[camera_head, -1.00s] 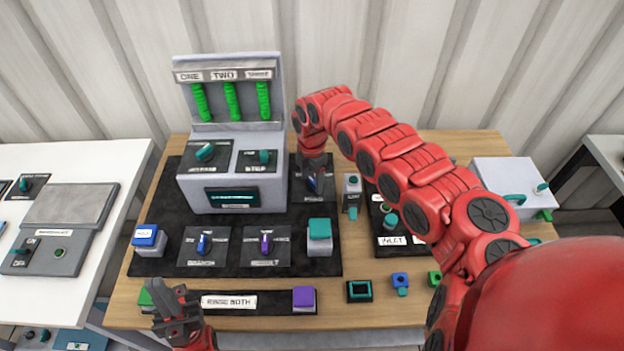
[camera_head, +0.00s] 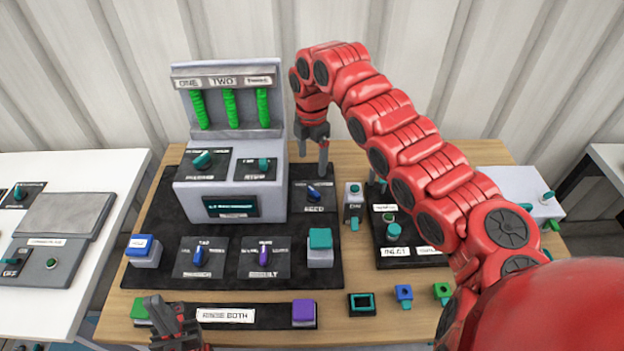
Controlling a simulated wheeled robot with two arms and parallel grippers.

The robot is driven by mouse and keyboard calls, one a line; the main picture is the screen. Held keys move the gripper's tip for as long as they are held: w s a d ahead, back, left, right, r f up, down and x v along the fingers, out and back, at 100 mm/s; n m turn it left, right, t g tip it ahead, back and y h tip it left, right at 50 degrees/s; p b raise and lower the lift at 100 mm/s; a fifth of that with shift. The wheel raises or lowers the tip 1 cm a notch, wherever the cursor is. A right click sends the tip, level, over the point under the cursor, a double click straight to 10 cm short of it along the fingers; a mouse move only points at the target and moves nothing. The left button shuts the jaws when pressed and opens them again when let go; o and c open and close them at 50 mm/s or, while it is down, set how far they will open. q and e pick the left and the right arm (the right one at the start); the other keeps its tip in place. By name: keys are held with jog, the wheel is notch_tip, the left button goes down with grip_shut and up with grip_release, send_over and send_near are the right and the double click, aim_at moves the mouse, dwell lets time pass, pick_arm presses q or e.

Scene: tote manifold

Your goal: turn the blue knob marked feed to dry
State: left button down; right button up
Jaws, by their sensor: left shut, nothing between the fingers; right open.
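The blue feed knob (camera_head: 314,191) sits on a dark plate labelled FEED (camera_head: 313,208), right of the grey console. Its pointer lies aslant, and the small position words around it are too blurred to read. My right gripper (camera_head: 313,170) is open above and behind this knob, its fingers pointing down, apart from the knob and empty. My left gripper (camera_head: 165,312) is shut and empty at the front left of the table, by the RINSE BOTH strip. It is far from the feed knob.
The grey console (camera_head: 230,190) with green tubes stands left of the feed plate. A small grey switch block (camera_head: 354,205) stands close on its right. Another blue knob (camera_head: 202,252) and a purple knob (camera_head: 264,253) sit in front. My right arm covers the right side.

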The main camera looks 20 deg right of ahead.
notch_tip(320, 180, up, 5)
jog(key=shift+r, duration=0.1)
dwell(0.5)
